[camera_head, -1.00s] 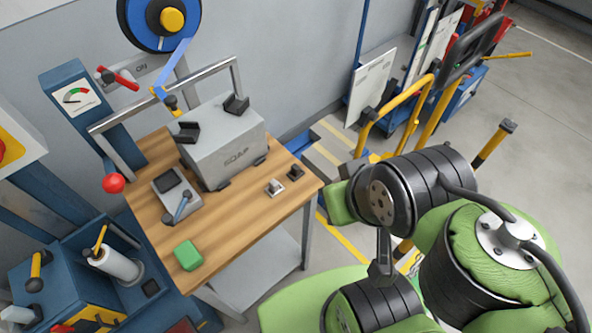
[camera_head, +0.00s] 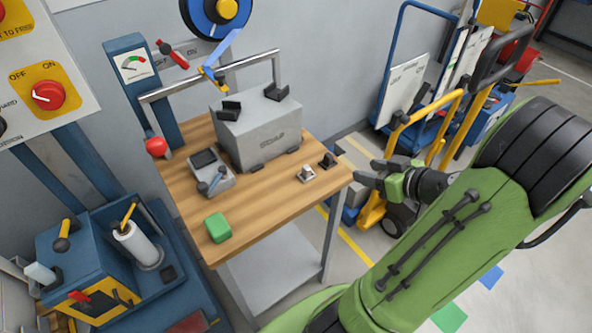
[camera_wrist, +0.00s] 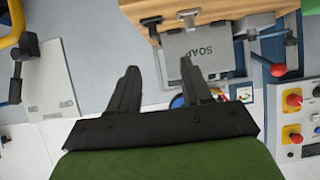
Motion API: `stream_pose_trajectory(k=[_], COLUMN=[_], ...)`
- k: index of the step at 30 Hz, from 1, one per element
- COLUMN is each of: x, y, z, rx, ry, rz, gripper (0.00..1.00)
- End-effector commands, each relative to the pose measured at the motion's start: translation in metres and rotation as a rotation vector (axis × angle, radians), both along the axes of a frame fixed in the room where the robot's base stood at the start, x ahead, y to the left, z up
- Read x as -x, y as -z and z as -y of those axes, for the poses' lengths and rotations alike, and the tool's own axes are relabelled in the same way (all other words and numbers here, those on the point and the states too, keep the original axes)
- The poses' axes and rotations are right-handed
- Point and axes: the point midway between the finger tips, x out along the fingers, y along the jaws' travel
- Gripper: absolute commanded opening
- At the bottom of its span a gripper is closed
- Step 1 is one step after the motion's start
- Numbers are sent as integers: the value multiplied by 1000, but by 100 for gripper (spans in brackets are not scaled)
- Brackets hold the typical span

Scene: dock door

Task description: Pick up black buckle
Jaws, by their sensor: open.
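The black buckle (camera_head: 328,160) is a small dark piece lying on the wooden tabletop near its right edge. A similar silver-grey buckle (camera_head: 307,173) lies just left of it and nearer the front. My gripper (camera_head: 364,173) is open and empty, to the right of the table edge and apart from the buckle. In the wrist view, which looks upside down, the two open fingers (camera_wrist: 159,68) point toward the table. There the black buckle (camera_wrist: 151,21) appears as a small dark shape beyond the left fingertip.
A grey SOAP box (camera_head: 258,130) stands at the back of the wooden table (camera_head: 268,195). A grey device (camera_head: 208,172) and a green block (camera_head: 218,228) are on its left part. A metal rail rises behind. A yellow-handled trolley (camera_head: 425,118) stands to the right.

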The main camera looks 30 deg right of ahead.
Motion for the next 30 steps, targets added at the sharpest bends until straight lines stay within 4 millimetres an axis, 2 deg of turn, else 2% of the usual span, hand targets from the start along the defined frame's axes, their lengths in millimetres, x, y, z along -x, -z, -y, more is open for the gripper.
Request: stream_pose_trajectory(k=[2, 4, 12, 15, 20, 25, 30], x=[5, -2, -61, -78, -94, -123, -133], y=[3, 6, 38, 47, 55, 70, 75], z=[10, 10, 7, 7, 7, 7, 8], rx=[10, 15, 13, 14, 14, 14, 15], ry=[27, 25, 21, 22, 24, 22, 27], rz=[30, 37, 33, 33, 31, 33, 31], gripper=[49, 49, 49, 49, 49, 49, 49])
